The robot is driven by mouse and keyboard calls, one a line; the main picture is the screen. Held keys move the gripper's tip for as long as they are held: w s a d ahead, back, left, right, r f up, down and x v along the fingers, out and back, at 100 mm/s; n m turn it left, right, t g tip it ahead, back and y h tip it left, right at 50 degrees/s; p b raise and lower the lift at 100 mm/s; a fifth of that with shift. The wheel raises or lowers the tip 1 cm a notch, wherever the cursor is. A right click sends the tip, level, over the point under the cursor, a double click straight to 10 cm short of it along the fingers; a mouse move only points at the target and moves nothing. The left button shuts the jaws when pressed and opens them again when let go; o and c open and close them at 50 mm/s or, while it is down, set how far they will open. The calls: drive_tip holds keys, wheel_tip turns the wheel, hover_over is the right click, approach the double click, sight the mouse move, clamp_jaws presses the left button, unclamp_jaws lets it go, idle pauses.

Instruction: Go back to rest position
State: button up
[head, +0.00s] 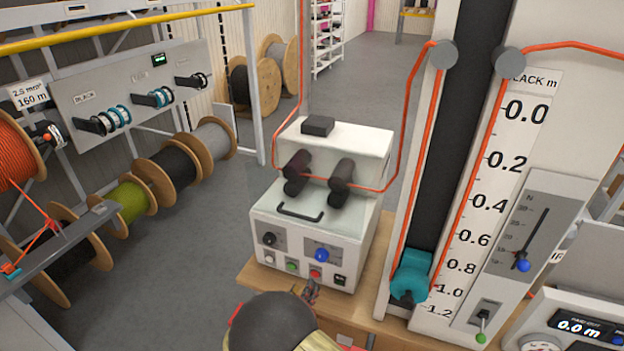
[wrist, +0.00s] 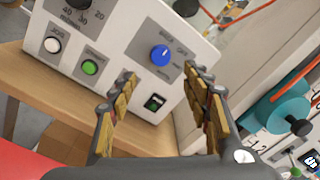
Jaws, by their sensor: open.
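My gripper (wrist: 160,95) is open and empty in the wrist view, its two yellow-padded fingers apart in front of the control box. In the head view my gripper (head: 312,290) is mostly hidden behind my own wrist, with a fingertip close to the front of the box. The white control box (head: 270,222) stands on a wooden bench and carries a blue knob (head: 321,256), a black knob, and white, green and red buttons. The blue knob (wrist: 160,55) shows between and beyond the fingertips in the wrist view. I cannot tell whether a finger touches the panel.
An orange cable (head: 405,120) runs through the rollers on the box and over pulleys to a teal weight (head: 411,274) beside the scale column (head: 500,200). A length display (head: 578,328) is at lower right. Reels (head: 168,172) stand at left. The grey floor (head: 210,260) between is clear.

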drive_tip(key=s+d+f+m+g+h, duration=0.45)
drive_tip(key=s+d+m+g, duration=0.2)
drive_tip(key=d+m, duration=0.2)
drive_tip(key=s+d+r+m+g+y+b, duration=0.15)
drive_tip(key=s+d+r+m+g, duration=0.35)
drive_tip(key=s+d+m+g, duration=0.55)
drive_tip(key=s+a+r+m+y+b, duration=0.2)
drive_tip(key=s+r+m+y, duration=0.7)
drive_tip(key=m, duration=0.6)
drive_tip(key=d+r+m+t+b, duration=0.1)
drive_tip(key=d+r+m+t, duration=0.4)
drive_tip(key=r, duration=0.6)
drive_tip(key=shift+s+d+m+y, duration=0.3)
drive_tip(key=shift+s+d, duration=0.05)
drive_tip(key=shift+d, duration=0.75)
